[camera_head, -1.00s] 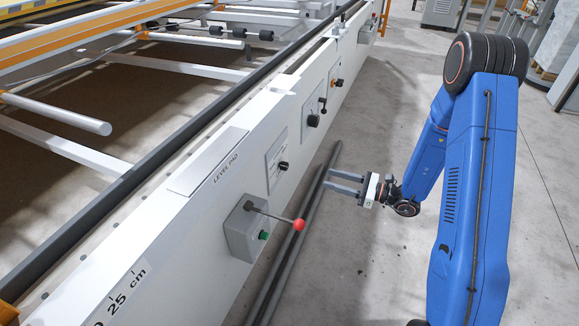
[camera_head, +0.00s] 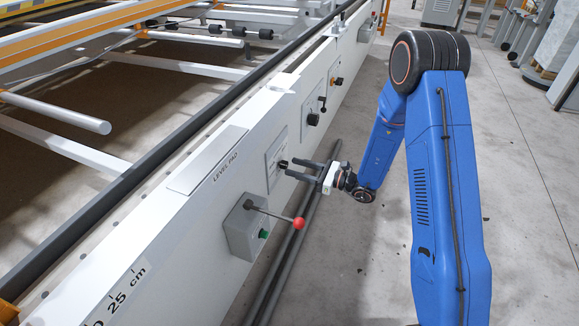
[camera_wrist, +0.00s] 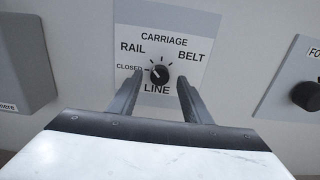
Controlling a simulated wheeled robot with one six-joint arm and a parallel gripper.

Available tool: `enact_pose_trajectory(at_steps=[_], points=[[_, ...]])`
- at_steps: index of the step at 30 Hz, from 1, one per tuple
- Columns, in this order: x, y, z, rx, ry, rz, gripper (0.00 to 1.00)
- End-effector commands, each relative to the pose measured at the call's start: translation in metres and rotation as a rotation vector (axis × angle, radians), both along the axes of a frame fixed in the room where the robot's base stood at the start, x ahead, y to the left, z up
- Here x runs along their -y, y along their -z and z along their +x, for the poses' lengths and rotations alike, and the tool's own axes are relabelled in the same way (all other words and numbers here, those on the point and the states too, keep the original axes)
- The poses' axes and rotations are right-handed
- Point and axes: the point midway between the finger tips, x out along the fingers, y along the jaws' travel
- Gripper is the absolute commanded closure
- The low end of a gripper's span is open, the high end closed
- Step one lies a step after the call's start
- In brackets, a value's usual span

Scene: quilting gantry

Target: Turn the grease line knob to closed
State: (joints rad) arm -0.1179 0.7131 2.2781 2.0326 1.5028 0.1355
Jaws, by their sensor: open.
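The grease line knob (camera_wrist: 159,74) is a small black round knob on a grey label plate (camera_wrist: 185,30). Around it are the words CARRIAGE, RAIL, BELT, LINE and, at its left, a small CLOSED. I cannot tell for sure which mark its pointer faces. My gripper (camera_wrist: 160,77) is open, with one finger on each side of the knob in the wrist view and gaps between. In the head view my gripper (camera_head: 288,168) reaches toward the white beam, its fingertips close to the knob's plate (camera_head: 276,152). Contact is not visible.
A grey box with a red-balled lever (camera_head: 299,223) and a green button sits nearer on the beam (camera_head: 185,245), below and left of my gripper. Another black knob (camera_wrist: 306,96) is on a plate to the right. Dark rails (camera_head: 285,262) run along the floor by the beam.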

Motion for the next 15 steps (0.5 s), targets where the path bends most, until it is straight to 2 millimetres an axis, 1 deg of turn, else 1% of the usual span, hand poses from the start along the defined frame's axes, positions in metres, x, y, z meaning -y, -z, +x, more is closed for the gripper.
enact_pose_trajectory(at_steps=[1, 3, 6, 10, 15], points=[[-0.008, 0.0, 0.002, 0.001, -0.003, 0.0, 0.56], [-0.015, 0.0, 0.005, 0.002, -0.002, 0.0, 0.56], [-0.023, 0.0, 0.008, 0.001, -0.001, 0.001, 0.56], [-0.028, 0.0, 0.01, 0.001, -0.001, 0.001, 0.56], [-0.029, 0.0, 0.011, 0.0, 0.0, 0.001, 0.56]])
